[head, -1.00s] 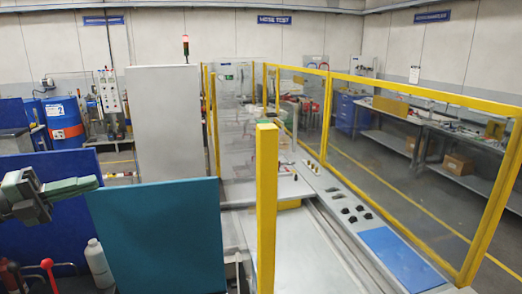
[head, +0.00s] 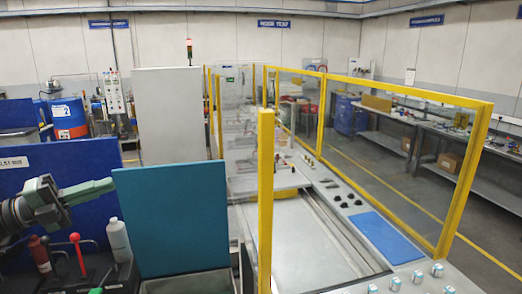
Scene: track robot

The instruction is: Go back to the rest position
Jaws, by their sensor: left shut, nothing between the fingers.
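My left gripper (head: 102,188) comes in from the left edge in the head view. Its green fingers point right and are shut with nothing between them. It is in the air in front of a dark blue panel (head: 75,165), just left of a teal panel (head: 170,215).
A white bottle (head: 118,240) and a red-knobbed lever (head: 76,250) stand below my left gripper. A yellow post (head: 265,200) rises in the middle. Beyond it runs a track (head: 325,240) beside a blue mat (head: 392,238) and a yellow-framed fence (head: 445,180). Several small white-and-blue boxes (head: 417,277) stand at lower right.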

